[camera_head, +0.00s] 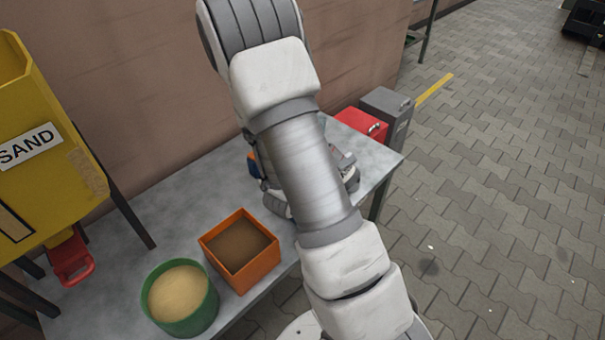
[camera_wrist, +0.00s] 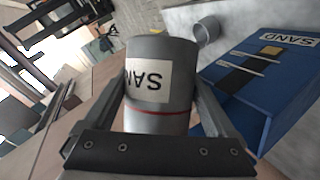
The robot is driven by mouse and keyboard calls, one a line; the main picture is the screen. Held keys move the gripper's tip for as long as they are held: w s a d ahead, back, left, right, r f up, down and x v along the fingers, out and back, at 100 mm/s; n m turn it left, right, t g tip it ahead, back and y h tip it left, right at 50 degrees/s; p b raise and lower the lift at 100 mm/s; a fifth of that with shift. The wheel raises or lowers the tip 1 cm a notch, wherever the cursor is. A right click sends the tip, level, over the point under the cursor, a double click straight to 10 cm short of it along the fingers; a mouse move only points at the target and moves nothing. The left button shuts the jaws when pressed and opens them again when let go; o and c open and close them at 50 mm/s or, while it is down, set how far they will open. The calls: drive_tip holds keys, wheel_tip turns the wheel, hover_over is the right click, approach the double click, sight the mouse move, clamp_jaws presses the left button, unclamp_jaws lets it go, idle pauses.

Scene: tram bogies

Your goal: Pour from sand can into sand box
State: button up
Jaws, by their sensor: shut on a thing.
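In the wrist view, my gripper (camera_wrist: 160,108) is shut on a grey metal can (camera_wrist: 161,60) with a red band and a white "SAND" label, which reads upside down there. The can's mouth and contents are not visible. A blue box (camera_wrist: 262,82) labelled "SAND" is to the right of the can, apart from it. In the head view, my arm hides the can and most of the gripper. A large yellow container (camera_head: 38,150) labelled "SAND" stands at the left, with a red handle (camera_head: 72,262) below it.
A grey table (camera_head: 130,235) carries a green round tub (camera_head: 182,300) of pale sand and an orange square bin (camera_head: 240,250) of brown material. A small grey cylinder (camera_wrist: 207,31) is behind the can. Red (camera_head: 362,123) and grey (camera_head: 388,108) cases stand beyond the table. Paved floor is open rightward.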

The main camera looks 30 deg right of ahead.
drive_tip(key=shift+w+f+n+g+h, duration=0.1)
drive_tip(key=shift+f+n+g+h, duration=0.25)
drive_tip(key=shift+n, duration=0.2)
drive_tip(key=shift+f+n+g+h, duration=0.1)
drive_tip(key=shift+n+g+h, duration=0.15)
drive_tip(key=shift+n+h, duration=0.25)
idle(3.5)
drive_tip(key=shift+w+a+r+n+p, duration=0.25)
drive_tip(key=shift+r+p, duration=0.2)
drive_tip(key=shift+p, duration=0.5)
drive_tip(key=shift+w+a+r+n+p, duration=0.2)
drive_tip(key=shift+r+p, duration=0.2)
drive_tip(key=shift+p, duration=0.5)
drive_tip(key=f+b, duration=0.1)
drive_tip(key=b, duration=0.2)
drive_tip(key=s+f+b, duration=0.1)
drive_tip(key=shift+d+f+m, duration=0.3)
drive_tip(key=shift+d, duration=0.1)
drive_tip(key=shift+r+m+y+p, duration=0.35)
drive_tip(key=shift+r+m+p, duration=0.05)
drive_tip(key=shift+r, duration=0.3)
drive_tip(key=shift+s+r+m+t+y+b, duration=0.15)
drive_tip(key=shift+m+t+y+b, duration=0.4)
drive_tip(key=shift+m, duration=0.35)
drive_tip(key=shift+r+m+t+y, duration=0.2)
drive_tip(key=shift+m+t+y, duration=0.05)
drive_tip(key=shift+m, duration=0.05)
